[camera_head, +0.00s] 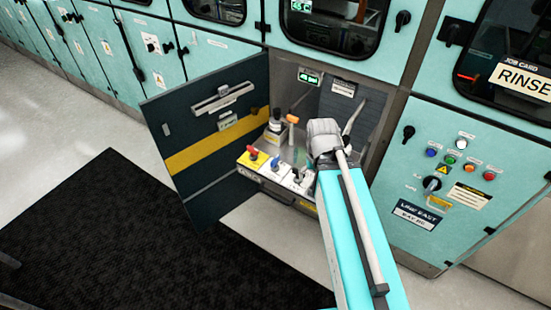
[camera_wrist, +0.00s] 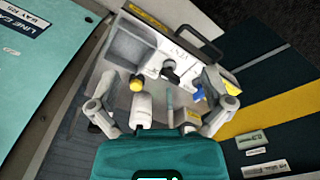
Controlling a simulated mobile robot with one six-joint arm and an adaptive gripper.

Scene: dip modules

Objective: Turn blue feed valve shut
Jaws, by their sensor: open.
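The blue feed valve shows as a blue handle (camera_head: 275,161) on the light valve panel inside the open cabinet. In the wrist view the blue handle (camera_wrist: 198,93) appears just inside my right-hand finger, partly hidden by it. My gripper (camera_wrist: 161,78) is open and empty above the panel, its fingers spread. I cannot tell whether a finger touches the handle. A red handle on a yellow base (camera_head: 253,155) is left of the blue one in the head view. A dark knob (camera_wrist: 170,71) lies between the fingers. My arm hides part of the cabinet in the head view.
The dark cabinet door (camera_head: 213,125) with a yellow stripe stands open on the left. An orange-topped part (camera_head: 292,118) and a dark-and-white bottle-like part (camera_head: 275,122) rise behind the panel. A control panel (camera_head: 445,180) is at right. A black mat (camera_head: 130,235) covers the floor.

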